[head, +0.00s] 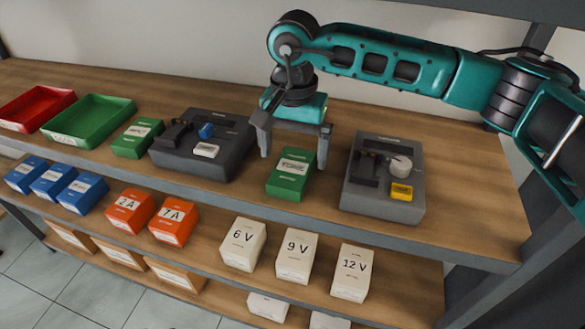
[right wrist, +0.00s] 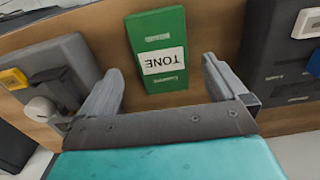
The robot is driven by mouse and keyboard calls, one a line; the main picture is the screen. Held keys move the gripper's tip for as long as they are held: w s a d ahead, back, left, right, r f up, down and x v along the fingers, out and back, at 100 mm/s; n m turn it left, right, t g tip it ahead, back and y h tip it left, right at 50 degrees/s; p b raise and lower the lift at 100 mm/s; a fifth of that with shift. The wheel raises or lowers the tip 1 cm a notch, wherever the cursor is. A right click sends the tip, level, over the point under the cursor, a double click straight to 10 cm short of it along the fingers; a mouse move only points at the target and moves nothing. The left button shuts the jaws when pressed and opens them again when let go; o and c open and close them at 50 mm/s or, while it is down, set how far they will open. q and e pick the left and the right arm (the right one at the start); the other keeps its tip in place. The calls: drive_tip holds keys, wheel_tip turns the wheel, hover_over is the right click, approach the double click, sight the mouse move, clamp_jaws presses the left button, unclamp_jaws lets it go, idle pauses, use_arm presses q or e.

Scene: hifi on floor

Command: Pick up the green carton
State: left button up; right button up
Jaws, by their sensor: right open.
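A green carton (head: 290,182) with a white label stands on the upper wooden shelf, between two dark devices. In the right wrist view the green carton (right wrist: 158,45) shows its label reading "TONE", upside down. My right gripper (head: 294,160) is open above and just behind this carton, fingers pointing down. In the right wrist view the open fingers (right wrist: 162,75) lie to either side of the carton's near end, with a gap on each side. A second green carton (head: 138,138) stands further left. My left gripper is not in view.
A dark device (head: 218,165) stands left of the carton, and a grey device (head: 383,195) with a yellow block stands to its right. Red (head: 35,107) and green trays (head: 90,120) are at the left. Blue, orange and white boxes (head: 296,257) fill the shelf below.

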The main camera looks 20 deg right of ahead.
sight(292, 167)
wheel_tip(292, 167, down, 3)
drive_tip(key=shift+a+f, duration=0.15)
drive_tip(key=shift+f, duration=0.05)
drive_tip(key=c, duration=1.2)
